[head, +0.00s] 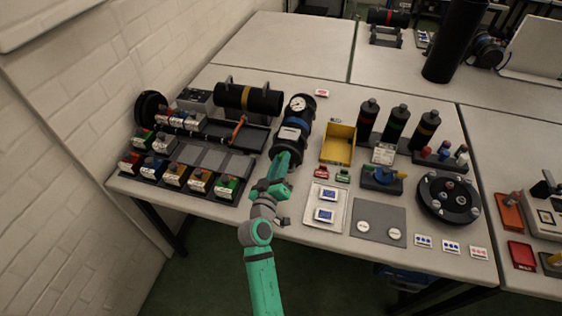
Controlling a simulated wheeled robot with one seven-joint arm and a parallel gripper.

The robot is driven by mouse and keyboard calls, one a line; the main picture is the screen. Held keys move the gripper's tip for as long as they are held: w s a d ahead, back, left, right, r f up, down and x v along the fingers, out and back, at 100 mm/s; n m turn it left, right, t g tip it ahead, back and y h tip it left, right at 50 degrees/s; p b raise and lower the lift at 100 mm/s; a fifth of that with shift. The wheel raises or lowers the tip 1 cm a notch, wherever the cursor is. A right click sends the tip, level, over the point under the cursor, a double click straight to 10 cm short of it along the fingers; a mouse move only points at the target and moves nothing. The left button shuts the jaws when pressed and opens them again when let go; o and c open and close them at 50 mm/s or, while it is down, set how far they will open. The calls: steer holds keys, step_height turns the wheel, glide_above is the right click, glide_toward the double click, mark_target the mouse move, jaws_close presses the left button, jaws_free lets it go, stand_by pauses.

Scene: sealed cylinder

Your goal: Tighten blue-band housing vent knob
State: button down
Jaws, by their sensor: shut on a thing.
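The blue-band housing (304,118) is a black cylinder lying on the table, with a round white dial at its far end and a pale label on top. A thin bluish band shows near its middle. My gripper (282,158) is at the near end of this housing, with my green arm reaching in from the front. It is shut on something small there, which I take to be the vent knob. The fingers and wrist hide the knob, so its turn cannot be seen.
Left is a rack with a yellow-band cylinder (262,98) and several small labelled blocks. Right are a yellow bin (338,155), dark bottles and a black round carousel (432,210). A white tray (312,222) and a grey mat (378,238) lie in front.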

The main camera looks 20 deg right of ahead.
steer(key=n, duration=1)
steer(key=shift+f, duration=0.15)
steer(key=n, duration=1.5)
steer(key=shift+s+d+f, duration=0.1)
stand_by(0.3)
steer(key=c, duration=1.6)
jaws_free()
steer(key=shift+o, duration=0.2)
steer(key=v, duration=1)
steer(key=shift+s+a, duration=0.25)
steer(key=shift+s, duration=0.05)
